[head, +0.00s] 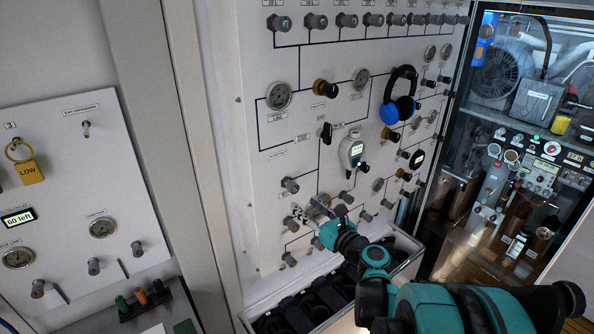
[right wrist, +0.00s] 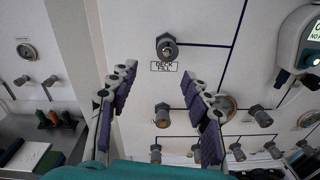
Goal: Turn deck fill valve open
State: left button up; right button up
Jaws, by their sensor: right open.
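The deck fill valve (right wrist: 167,46) is a grey metal knob on the white panel, with a "DECK FILL" label (right wrist: 164,67) under it in the right wrist view. In the head view, it appears to be the knob (head: 290,185) at the panel's lower left. My right gripper (right wrist: 158,74) is open and empty. Its two purple-padded fingers point at the panel, and the valve shows between and beyond their tips, apart from them. In the head view, the right gripper (head: 310,211) is below and right of that knob. My left gripper is not in view.
Other knobs stand close by, one (right wrist: 162,115) between the fingers in the wrist view. A gauge (right wrist: 228,104) is behind the right finger. A handheld meter (head: 351,151) and blue-black headphones (head: 398,97) hang on the panel. An open crate (head: 408,268) stands below.

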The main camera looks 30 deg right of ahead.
aim_at(295, 189)
jog(key=shift+m+h, duration=0.3)
jog(key=shift+m, duration=0.4)
jog(key=w, duration=0.5)
jog(key=w+r, duration=0.1)
jog(key=w, duration=0.1)
jog(key=shift+w+d+r+p, duration=0.1)
jog(key=shift+w+d+p, duration=0.15)
jog(key=shift+d+p, duration=0.15)
grip_shut()
